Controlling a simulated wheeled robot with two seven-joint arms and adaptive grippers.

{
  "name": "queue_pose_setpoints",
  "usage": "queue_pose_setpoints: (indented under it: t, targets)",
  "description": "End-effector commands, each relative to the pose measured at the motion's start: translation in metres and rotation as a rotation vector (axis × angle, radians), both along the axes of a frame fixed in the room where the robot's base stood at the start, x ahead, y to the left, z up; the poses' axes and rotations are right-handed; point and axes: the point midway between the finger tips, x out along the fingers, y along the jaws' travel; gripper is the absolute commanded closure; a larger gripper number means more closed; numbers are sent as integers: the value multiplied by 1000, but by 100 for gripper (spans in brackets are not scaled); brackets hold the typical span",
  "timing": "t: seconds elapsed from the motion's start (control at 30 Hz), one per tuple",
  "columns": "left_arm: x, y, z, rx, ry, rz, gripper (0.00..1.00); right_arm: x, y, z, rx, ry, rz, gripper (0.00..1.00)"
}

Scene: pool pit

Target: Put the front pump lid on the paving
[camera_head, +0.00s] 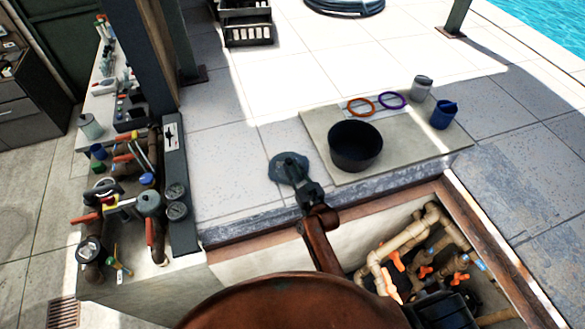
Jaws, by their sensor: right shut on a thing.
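The pump lid, a dark blue-grey disc (276,171) with a raised knob, shows over the light paving (235,184) just behind the pit's edge. My right gripper (298,176) is shut on the lid's knob, reaching in from the bottom of the picture. I cannot tell whether the lid touches the paving or hangs just above it. A dark pump body (445,310) shows partly in the pit at the bottom right. My left gripper is not in view.
A black bucket (355,147), orange ring (360,107), purple ring (392,100), grey jar (421,88) and blue cup (443,115) stand right of the lid. The open pit (405,245) holds pipes and orange valves. Gauges and valves crowd the left. Paving left of the lid is clear.

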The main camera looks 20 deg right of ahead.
Motion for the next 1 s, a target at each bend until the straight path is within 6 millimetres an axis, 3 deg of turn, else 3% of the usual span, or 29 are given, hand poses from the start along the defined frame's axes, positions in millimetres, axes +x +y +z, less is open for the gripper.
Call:
queue_pose_setpoints:
  t: [0.4,0.43,0.7,1.0]
  targets:
    - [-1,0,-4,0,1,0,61,0,0,-5,0,-2,0,100]
    - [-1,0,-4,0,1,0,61,0,0,-5,0,-2,0,79]
    - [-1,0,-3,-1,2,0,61,0,0,-5,0,-1,0,60]
    - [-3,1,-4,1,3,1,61,-2,-1,-7,0,2,0,60]
